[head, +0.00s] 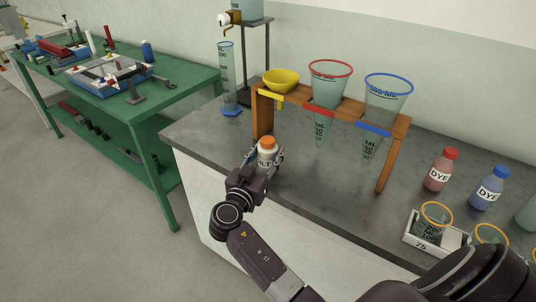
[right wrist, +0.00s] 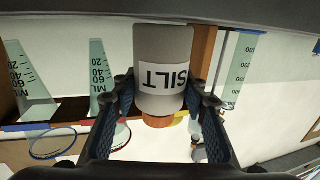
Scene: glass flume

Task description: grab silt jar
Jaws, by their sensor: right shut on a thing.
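The silt jar (head: 267,153) is a small grey jar with an orange cap and a white label. It is upright at the front edge of the grey bench in the head view. My right gripper (head: 264,160) is shut on it, with a finger on each side. In the right wrist view the jar (right wrist: 163,70) shows upside down, its SILT label facing the camera, between the fingers of the right gripper (right wrist: 160,105). I cannot tell whether its base touches the bench. My left gripper is not in view.
A wooden rack (head: 396,150) with yellow, red and blue funnels stands behind the jar. A measuring cylinder (head: 228,80) is at the back left. Red (head: 440,170) and blue (head: 487,188) dye bottles and a white tray (head: 421,246) are at the right. A green table (head: 185,86) is at left.

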